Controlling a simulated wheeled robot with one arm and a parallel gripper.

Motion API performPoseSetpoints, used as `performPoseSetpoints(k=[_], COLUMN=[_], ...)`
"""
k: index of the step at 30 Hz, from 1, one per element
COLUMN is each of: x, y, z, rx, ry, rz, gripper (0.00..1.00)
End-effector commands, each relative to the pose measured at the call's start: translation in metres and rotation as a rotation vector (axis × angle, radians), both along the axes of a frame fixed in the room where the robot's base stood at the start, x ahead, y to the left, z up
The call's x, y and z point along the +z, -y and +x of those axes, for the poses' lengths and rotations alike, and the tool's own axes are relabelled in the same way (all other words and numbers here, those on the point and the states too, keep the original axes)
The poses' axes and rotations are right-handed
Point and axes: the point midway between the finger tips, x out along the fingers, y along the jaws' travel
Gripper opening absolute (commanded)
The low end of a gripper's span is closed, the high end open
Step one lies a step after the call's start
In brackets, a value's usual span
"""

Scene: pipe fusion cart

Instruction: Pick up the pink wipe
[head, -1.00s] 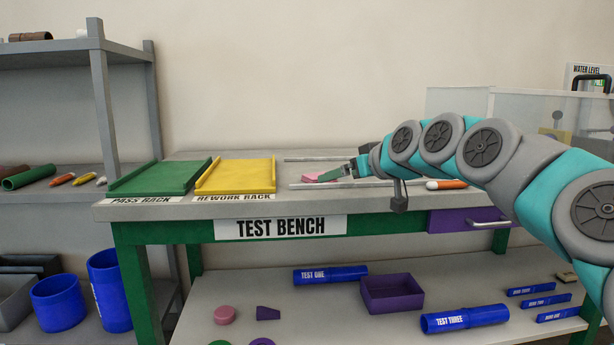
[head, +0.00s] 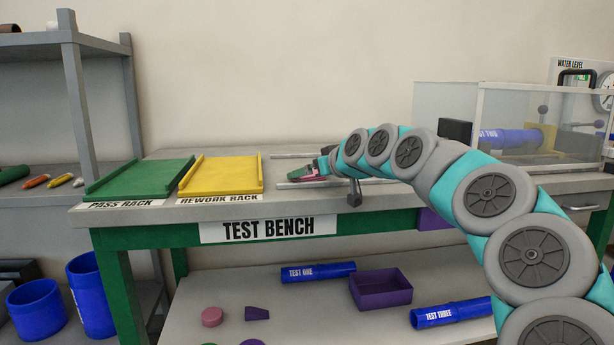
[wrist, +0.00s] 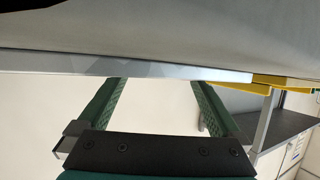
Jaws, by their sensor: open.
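The pink wipe (head: 315,178) is a small pink patch on the bench top, partly covered by my gripper (head: 300,172). My gripper is at the wipe, low over the bench; I cannot tell whether it touches it. In the wrist view the two green fingers of my gripper (wrist: 160,82) stand apart with nothing seen between them. The wipe does not show in the wrist view.
Metal rails (head: 300,154) run along the bench top; one (wrist: 130,66) crosses the wrist view. The yellow rework rack (head: 222,175) and green pass rack (head: 140,180) lie left. A clear-walled tank (head: 510,125) with a blue pipe (head: 505,138) stands right.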

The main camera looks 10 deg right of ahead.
Motion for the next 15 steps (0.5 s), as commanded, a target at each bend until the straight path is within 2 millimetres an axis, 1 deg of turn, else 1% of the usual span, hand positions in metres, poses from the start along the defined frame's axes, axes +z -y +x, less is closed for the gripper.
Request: performPoseSetpoints(k=[5, 15], x=[-0.0006, -0.0011], y=[-0.0003, -0.0004], z=[0.0003, 0.0001], rx=[0.001, 0.001], ry=[-0.001, -0.001], rz=[0.000, 0.000], gripper=[1.00, 0.63])
